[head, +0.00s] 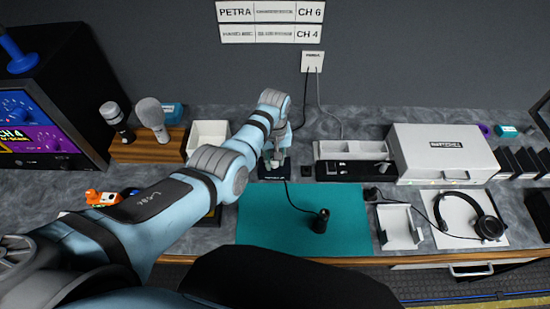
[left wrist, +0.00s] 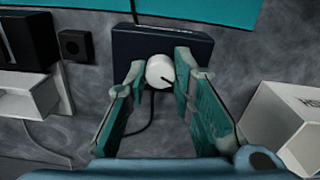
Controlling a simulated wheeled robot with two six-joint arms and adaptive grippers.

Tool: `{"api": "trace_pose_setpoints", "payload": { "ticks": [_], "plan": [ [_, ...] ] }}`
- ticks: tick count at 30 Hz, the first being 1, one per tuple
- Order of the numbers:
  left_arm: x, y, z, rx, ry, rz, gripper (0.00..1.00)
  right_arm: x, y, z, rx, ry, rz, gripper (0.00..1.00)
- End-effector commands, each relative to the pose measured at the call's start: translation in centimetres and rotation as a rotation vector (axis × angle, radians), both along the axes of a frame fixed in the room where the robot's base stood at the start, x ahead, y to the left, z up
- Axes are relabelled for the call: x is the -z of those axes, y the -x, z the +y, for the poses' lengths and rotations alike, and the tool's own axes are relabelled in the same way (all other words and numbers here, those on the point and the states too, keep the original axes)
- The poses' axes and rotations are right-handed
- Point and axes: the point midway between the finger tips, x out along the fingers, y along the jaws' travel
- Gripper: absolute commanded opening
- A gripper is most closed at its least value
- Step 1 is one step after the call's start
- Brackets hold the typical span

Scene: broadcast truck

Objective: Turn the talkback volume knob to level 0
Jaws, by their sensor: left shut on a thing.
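The talkback volume knob (left wrist: 155,70) is round and white with a dark pointer line. In the left wrist view the line points to the right and slightly down. The knob sits on a small dark blue box (left wrist: 196,46), which shows in the head view as a dark box (head: 265,174) behind the teal mat. My left gripper (left wrist: 158,74) is shut on the knob, with one teal-padded finger on each side. In the head view my left gripper (head: 275,158) reaches down over the box and hides most of the knob. No level marks are readable. My right gripper is not in view.
The teal mat (head: 265,222) holds a small black microphone-like object (head: 320,221) with a cable. A white bin (head: 207,135) stands left of the gripper. A grey-and-black holder (head: 350,155), a white case (head: 443,153) and headphones (head: 480,215) are to the right.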

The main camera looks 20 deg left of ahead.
Motion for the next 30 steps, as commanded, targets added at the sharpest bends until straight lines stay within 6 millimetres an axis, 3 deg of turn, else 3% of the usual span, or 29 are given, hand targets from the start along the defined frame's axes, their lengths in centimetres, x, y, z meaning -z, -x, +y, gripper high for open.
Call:
{"api": "trace_pose_setpoints", "payload": {
  "ticks": [15,30],
  "plan": [
    [0.16,0.17,-0.08,-0.380,0.000,0.005,0.00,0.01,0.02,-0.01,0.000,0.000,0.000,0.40],
    [0.18,0.20,-0.10,-0.467,0.000,0.007,0.00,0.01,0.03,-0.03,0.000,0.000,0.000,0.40]
  ]
}}
